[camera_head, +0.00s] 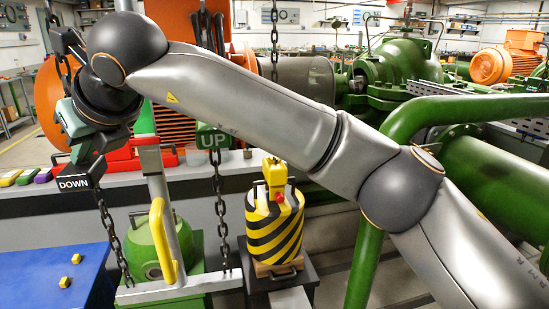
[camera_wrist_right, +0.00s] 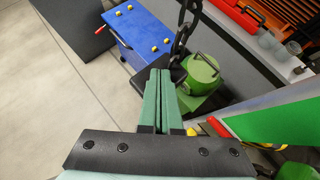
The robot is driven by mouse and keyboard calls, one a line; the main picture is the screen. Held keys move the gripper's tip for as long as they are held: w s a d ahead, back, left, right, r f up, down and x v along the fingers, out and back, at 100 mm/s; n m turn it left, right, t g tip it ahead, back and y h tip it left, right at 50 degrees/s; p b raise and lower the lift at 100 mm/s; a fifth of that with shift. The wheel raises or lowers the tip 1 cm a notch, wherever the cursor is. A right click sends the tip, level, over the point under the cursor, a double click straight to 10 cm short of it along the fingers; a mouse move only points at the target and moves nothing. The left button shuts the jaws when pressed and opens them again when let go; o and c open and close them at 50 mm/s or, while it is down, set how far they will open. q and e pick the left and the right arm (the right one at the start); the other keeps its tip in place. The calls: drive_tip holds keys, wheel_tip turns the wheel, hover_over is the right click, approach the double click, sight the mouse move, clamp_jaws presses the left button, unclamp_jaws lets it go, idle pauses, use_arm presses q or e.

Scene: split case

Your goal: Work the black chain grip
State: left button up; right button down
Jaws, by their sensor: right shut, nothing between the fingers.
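The black chain grip (camera_head: 75,178), marked DOWN, hangs on a dark chain at the left of the head view. A black shape behind the fingertips in the wrist view (camera_wrist_right: 179,74) appears to be the same grip. My right gripper (camera_head: 82,152) is shut and empty, just above the black grip in the head view. Its two teal fingers (camera_wrist_right: 160,74) lie together in the wrist view, with tips close to the grip. I cannot tell whether they touch it. A green grip (camera_head: 212,140) marked UP hangs to the right, partly behind my arm. My left gripper is not in view.
A yellow-and-black striped weight (camera_head: 274,225) stands on a dark stand. A green rounded casing (camera_head: 150,248) stands to its left, behind a yellow handle (camera_head: 162,240). A blue cabinet (camera_head: 45,272) with yellow knobs is at lower left. My right arm crosses and hides much of the middle.

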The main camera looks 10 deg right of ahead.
sight(88, 167)
wheel_tip(88, 167, up, 3)
drive_tip(key=shift+f+p, duration=0.2)
drive_tip(key=shift+p, duration=0.55)
drive_tip(key=shift+r+p, duration=0.8)
drive_tip(key=shift+r, duration=0.25)
drive_tip(key=shift+f, duration=0.15)
